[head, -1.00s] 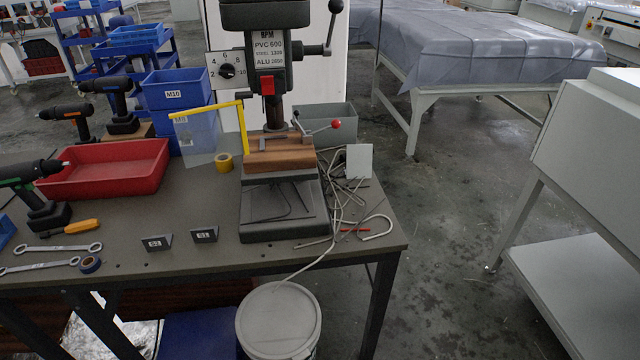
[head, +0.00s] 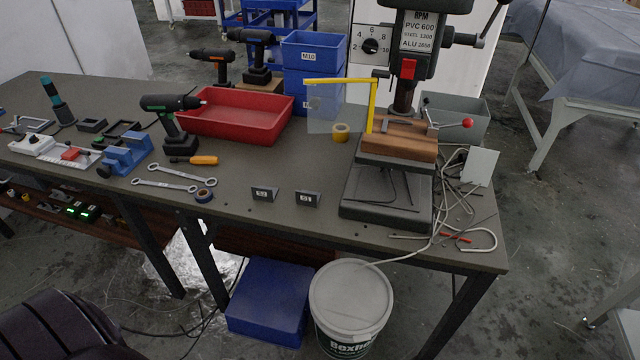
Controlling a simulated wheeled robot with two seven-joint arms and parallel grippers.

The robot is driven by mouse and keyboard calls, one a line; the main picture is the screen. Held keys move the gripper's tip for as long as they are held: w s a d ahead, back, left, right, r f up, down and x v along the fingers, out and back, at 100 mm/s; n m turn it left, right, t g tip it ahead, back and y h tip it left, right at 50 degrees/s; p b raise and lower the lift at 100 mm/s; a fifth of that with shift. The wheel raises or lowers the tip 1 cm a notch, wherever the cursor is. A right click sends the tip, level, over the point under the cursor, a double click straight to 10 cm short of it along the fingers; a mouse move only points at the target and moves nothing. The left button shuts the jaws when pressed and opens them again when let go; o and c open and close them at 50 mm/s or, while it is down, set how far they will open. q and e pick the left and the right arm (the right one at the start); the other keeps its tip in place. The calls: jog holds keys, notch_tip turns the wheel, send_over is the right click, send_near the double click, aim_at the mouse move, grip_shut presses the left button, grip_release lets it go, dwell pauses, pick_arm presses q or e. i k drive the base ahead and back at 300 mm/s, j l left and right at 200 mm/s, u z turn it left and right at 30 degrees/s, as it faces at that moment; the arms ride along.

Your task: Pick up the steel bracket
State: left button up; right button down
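No part is plainly the steel bracket. A flat pale grey plate (head: 481,166) stands among cables at the table's right end, beside the drill press. A black open frame (head: 123,130) and a pale metal frame (head: 34,124) lie at the left of the table. Which of these, if any, is the bracket I cannot tell. Neither of my grippers shows in the head view. A dark rounded part, probably of my arm, shows at the lower left corner.
The drill press (head: 386,213) stands on the workbench (head: 235,222). Near it are a red tray (head: 270,130), blue bins (head: 313,82), a grey bin (head: 459,113), drills (head: 170,118), a blue vise (head: 125,153) and wrenches (head: 175,187). A white bucket (head: 351,290) and blue box (head: 268,298) stand below the front edge.

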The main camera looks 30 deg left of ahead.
aim_at(303, 197)
jog(key=i+l+u, duration=0.1)
jog(key=i+u, duration=0.2)
jog(key=i, duration=0.2)
jog(key=i+l+u, duration=0.15)
jog(key=i+u, duration=0.15)
jog(key=i, duration=0.15)
